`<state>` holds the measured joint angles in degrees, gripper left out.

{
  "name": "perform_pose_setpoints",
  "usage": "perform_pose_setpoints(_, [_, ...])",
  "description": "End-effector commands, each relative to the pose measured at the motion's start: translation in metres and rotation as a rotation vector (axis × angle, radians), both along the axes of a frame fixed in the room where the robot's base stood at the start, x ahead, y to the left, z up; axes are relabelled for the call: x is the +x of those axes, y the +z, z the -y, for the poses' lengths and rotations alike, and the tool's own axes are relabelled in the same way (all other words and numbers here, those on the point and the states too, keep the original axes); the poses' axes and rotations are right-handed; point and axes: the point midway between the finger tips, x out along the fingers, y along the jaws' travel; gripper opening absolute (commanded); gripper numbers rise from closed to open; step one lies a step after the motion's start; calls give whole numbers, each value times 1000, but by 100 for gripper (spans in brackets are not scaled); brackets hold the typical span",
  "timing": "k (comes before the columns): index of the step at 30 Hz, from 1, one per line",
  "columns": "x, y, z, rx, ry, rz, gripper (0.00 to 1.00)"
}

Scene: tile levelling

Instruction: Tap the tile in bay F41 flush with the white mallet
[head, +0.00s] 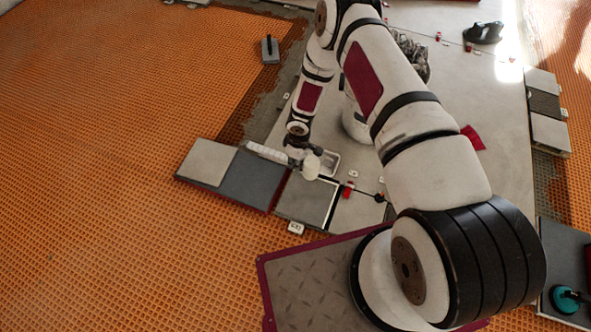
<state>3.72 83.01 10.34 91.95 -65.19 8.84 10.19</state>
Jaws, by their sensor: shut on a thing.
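My gripper (297,153) is at the end of my arm, low over the row of tiles left of centre. It is shut on the white mallet, whose pale head (312,167) hangs just right of the fingers. A white bar, seemingly its handle (266,152), sticks out to the left. Below the mallet head lies a grey tile (304,201) with a bright right edge and a dark gap beside it. A small white tag (296,228) sits at its front edge; its lettering is too small to read. I cannot tell whether the mallet touches the tile or whether the tile sits flush.
A dark tile (252,181) and a light tile (208,162) lie to the left. A white tray (330,162) and a red clip (348,189) are close on the right. A trowel (270,49) lies farther back. Orange matting (110,130) is clear on the left.

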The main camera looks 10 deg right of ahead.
Motion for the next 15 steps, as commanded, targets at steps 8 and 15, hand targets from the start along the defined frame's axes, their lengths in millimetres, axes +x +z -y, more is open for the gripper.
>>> perform_pose_setpoints(8, [-10,-26,-6,1,35,3,0])
perform_pose_setpoints(15, [-10,-42,-6,1,35,3,0])
